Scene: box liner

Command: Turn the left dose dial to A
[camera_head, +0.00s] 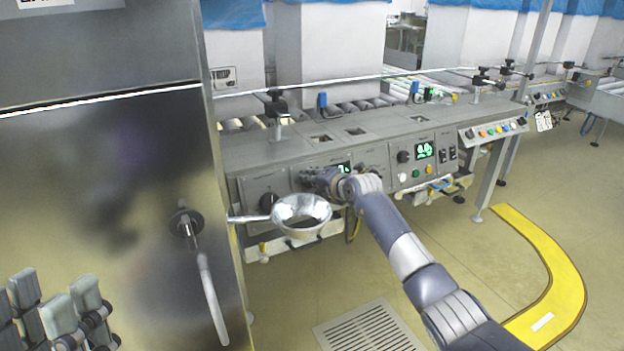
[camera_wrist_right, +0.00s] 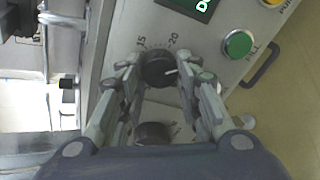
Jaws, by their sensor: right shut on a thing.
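A black round dial (camera_wrist_right: 158,70) with a white pointer line sits on the grey metal panel (camera_wrist_right: 110,30), with marks 15 and 20 beside it in the right wrist view. My right gripper (camera_wrist_right: 160,78) has its fingers on both sides of this dial and is shut on it. In the head view my right gripper (camera_head: 325,181) is at the panel front and hides the dial. No letter A can be read. A second black dial (camera_wrist_right: 152,133) shows between the fingers. My left gripper (camera_head: 58,315) shows partly at the lower left, away from the panel.
A green button (camera_wrist_right: 238,44) and a display (camera_wrist_right: 190,6) are close to the held dial. A metal funnel-like bowl (camera_head: 301,214) juts out left of my right gripper. A tall steel cabinet (camera_head: 110,170) stands at the left.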

